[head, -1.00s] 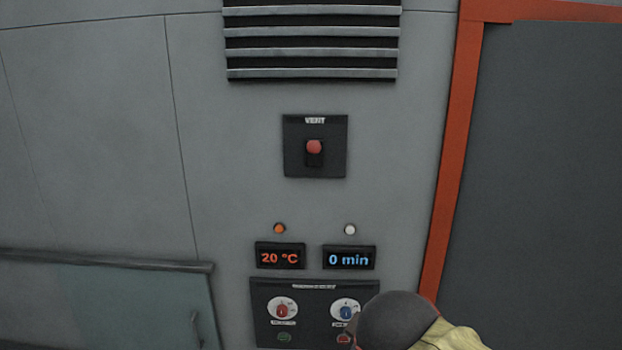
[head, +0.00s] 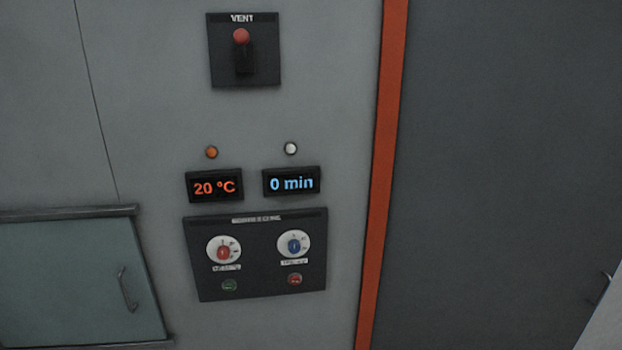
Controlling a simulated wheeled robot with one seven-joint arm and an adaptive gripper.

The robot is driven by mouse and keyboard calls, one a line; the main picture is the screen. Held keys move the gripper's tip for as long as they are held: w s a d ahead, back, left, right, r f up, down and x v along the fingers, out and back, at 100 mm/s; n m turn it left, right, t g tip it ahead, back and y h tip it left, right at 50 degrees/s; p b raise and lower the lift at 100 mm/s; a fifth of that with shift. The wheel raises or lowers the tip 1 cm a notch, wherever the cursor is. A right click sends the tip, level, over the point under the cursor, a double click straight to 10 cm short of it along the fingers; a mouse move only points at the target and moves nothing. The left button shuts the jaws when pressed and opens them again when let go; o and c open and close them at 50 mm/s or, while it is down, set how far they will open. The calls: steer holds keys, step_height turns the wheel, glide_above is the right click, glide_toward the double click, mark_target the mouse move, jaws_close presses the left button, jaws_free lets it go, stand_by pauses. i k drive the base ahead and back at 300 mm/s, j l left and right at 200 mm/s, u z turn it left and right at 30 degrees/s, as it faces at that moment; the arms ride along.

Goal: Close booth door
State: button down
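The booth front is a grey wall with an orange upright frame strip (head: 382,170). To the right of the strip is a large dark grey surface (head: 500,160), likely the booth door; I cannot tell whether it stands open or shut. A small light piece like a handle (head: 607,275) shows at its far right edge, partly cut off. My gripper is not in view.
A control panel (head: 256,285) with two dials sits left of the strip, under displays reading 20 °C (head: 215,186) and 0 min (head: 291,182). A vent lever (head: 242,50) is above. A small pale hatch (head: 80,280) with a handle is lower left. A pale surface (head: 605,325) fills the bottom right corner.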

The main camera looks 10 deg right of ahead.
mark_target(503, 229)
steer(key=z, duration=1.35)
steer(key=i+l, duration=0.9)
steer(key=i, duration=0.1)
